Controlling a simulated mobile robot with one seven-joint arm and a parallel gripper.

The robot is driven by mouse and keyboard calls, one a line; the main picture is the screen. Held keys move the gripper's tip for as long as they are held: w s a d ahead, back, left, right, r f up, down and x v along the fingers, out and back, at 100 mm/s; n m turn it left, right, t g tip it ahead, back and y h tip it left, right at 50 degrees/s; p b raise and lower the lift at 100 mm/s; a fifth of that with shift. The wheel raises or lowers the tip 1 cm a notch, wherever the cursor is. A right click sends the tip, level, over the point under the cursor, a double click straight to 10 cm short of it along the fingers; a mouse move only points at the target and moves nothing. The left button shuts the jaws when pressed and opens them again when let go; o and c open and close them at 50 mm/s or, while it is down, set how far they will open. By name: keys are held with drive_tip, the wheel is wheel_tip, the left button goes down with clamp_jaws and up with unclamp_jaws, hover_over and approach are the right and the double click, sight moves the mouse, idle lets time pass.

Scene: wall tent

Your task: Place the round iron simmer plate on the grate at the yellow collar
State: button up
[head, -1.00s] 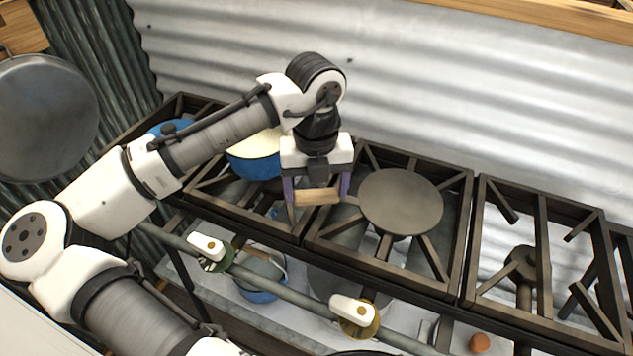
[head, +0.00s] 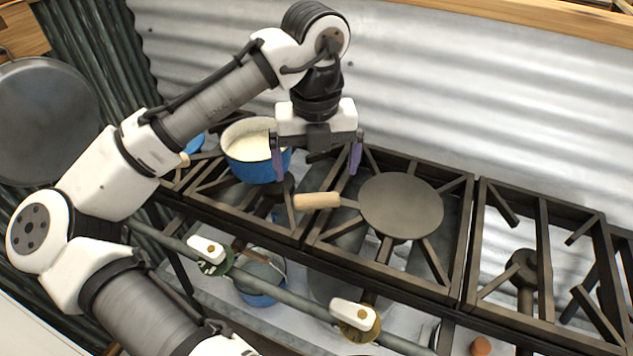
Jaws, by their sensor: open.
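The round iron simmer plate (head: 402,206) lies flat on the middle grate (head: 456,240), its wooden handle (head: 317,201) pointing left over the grate's left edge. On the rail in front of this grate is a knob with a yellow collar (head: 359,333).
A blue pot with pale contents (head: 252,153) stands on the left grate, close beside my gripper. The right grate (head: 507,300) is bare. A corrugated metal wall (head: 470,100) rises behind. A blue pot (head: 262,280) sits below the grates.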

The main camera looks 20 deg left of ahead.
drive_tip(key=shift+r, duration=2.65)
